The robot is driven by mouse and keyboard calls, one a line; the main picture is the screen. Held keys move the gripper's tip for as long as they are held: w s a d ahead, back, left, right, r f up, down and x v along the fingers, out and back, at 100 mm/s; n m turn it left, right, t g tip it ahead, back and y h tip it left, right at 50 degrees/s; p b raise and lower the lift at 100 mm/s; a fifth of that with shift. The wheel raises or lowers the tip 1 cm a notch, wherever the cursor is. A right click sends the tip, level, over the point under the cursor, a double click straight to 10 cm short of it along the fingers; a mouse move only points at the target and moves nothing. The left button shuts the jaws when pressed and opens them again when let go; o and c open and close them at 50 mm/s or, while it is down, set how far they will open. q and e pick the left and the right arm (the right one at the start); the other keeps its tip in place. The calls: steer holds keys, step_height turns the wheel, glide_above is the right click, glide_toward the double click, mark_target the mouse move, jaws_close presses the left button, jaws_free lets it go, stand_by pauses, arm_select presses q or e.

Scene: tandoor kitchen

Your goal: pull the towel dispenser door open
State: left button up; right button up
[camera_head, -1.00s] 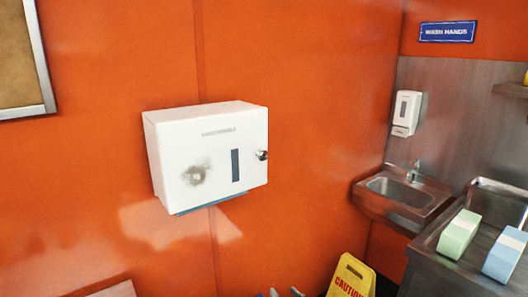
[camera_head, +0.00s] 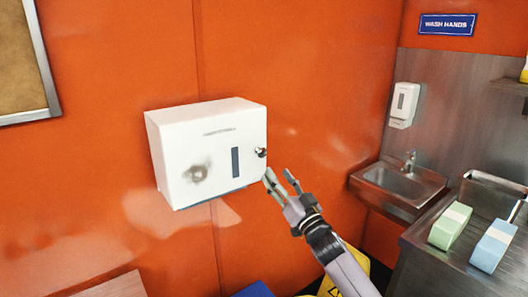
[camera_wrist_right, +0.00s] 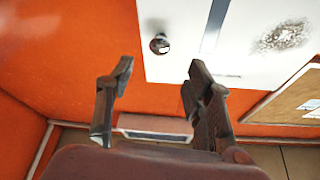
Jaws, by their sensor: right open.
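The white towel dispenser (camera_head: 210,150) hangs on the orange wall. Its door (camera_head: 213,172) looks shut, with a dark vertical window slot, a grey smudge and a small round metal knob (camera_head: 261,152) near its right edge. My right gripper (camera_head: 279,176) is open and empty, just below and to the right of the knob. In the right wrist view the knob (camera_wrist_right: 160,44) shows beyond the open fingers (camera_wrist_right: 160,68), roughly between them and apart from them. The white door (camera_wrist_right: 240,50) also shows there. My left gripper is not in view.
A metal sink (camera_head: 398,184) and a soap dispenser (camera_head: 404,104) are at the right. A steel counter (camera_head: 425,245) holds a green-and-white block (camera_head: 450,227) and a blue-and-white block (camera_head: 497,245). A yellow caution sign (camera_head: 352,258) stands low behind my right arm. The wall around the dispenser is clear.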

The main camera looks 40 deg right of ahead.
mark_target(263, 155)
steer(key=p+x, duration=0.2)
steer(key=x, duration=0.7)
steer(key=shift+w+p, duration=0.15)
steer(key=shift+p, duration=0.15)
steer(key=shift+c, duration=0.6)
jaws_close()
